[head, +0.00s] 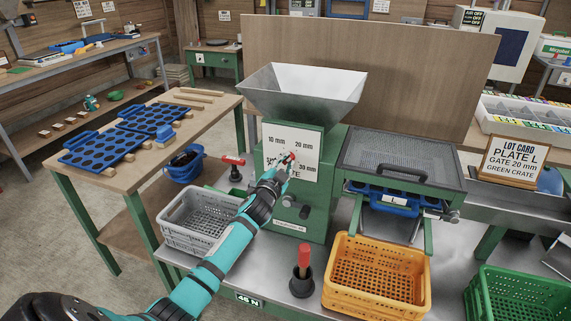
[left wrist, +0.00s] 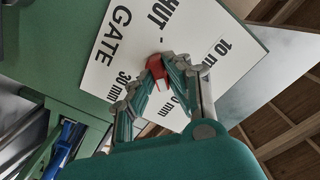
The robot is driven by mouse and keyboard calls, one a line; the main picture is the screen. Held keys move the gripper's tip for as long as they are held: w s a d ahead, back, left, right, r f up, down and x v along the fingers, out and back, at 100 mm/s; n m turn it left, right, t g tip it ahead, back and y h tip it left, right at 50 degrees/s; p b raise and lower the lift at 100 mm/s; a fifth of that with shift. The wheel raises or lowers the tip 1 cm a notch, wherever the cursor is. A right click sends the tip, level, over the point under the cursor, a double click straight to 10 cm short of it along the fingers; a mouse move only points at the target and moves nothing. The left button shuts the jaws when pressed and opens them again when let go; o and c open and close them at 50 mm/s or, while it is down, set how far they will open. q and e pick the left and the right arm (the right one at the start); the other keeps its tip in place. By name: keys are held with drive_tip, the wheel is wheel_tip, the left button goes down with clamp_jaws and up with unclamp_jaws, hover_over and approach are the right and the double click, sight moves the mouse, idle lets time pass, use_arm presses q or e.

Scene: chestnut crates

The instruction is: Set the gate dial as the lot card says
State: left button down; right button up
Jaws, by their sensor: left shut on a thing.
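The lot card (head: 512,161) on the right reads PLATE L, GATE 20 mm, GREEN CRATE. The gate dial's white plate (head: 303,146) is on the front of the green machine, with marks for 10, 20 and 30 mm in the head view. The dial plate also fills the left wrist view (left wrist: 125,60), where "HUT" and "GATE" are legible. My left gripper (head: 283,163) is shut on the red dial knob (left wrist: 157,70) at the plate's middle. My right gripper is out of view.
A steel hopper (head: 303,92) tops the machine (head: 313,222). A grey crate (head: 185,243), an orange crate (head: 375,298) and a green crate (head: 520,300) stand around it. A red-handled tool (head: 304,258) stands upright in a dark holder in front. A black crank lies below the dial.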

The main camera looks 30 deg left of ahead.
use_arm(q)
drive_tip(key=c, duration=1.3)
unclamp_jaws()
drive_tip(key=v, duration=1.2)
drive_tip(key=shift+f, duration=0.1)
